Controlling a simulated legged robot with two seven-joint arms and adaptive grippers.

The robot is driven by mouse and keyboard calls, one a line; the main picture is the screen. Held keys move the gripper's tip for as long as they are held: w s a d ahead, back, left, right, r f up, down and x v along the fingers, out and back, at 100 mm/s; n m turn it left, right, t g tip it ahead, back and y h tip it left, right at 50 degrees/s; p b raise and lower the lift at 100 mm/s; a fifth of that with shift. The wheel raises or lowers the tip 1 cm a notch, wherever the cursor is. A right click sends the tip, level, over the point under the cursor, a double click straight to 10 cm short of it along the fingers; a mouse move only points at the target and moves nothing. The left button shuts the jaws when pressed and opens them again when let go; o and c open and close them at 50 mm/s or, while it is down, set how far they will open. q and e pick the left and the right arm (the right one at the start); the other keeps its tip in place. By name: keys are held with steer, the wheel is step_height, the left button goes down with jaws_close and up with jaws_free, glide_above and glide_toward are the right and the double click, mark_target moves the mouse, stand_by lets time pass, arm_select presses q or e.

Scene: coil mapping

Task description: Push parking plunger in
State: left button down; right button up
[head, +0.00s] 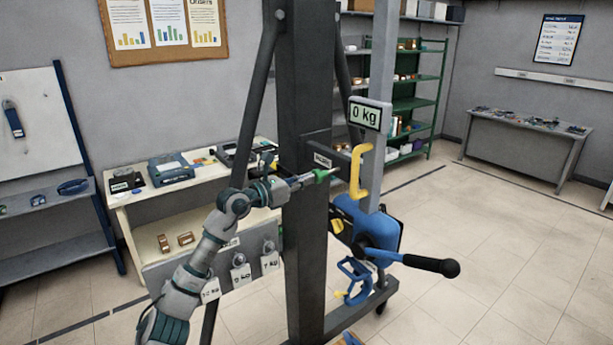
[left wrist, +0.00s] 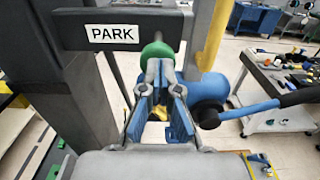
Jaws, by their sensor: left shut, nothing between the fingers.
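The parking plunger has a green knob (head: 322,175) beside the dark post, below a small label on the bracket. In the left wrist view the green knob (left wrist: 157,54) shows at the bracket (left wrist: 75,34) marked PARK. My left gripper (head: 308,179) reaches in from the left, its fingertips at the knob. In the left wrist view its fingers (left wrist: 165,82) are shut and empty, just in front of the knob. I cannot tell whether they touch it. The plunger's shaft is mostly hidden. My right gripper is not in view.
The dark post (head: 303,100) stands close to my left arm. A yellow handle (head: 357,170), a "0 kg" display (head: 365,114) and a blue winch (head: 375,232) with a black-gripped crank (head: 432,264) are right of it. Weights hang on a grey panel (head: 158,269) beside my forearm.

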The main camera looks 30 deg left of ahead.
mark_target(320, 175)
arm_select(q)
steer(key=p+x, duration=0.4)
steer(key=x, duration=0.1)
steer(key=shift+w+a+r, duration=0.1)
steer(key=shift+w, duration=0.2)
steer(key=shift+s, duration=0.15)
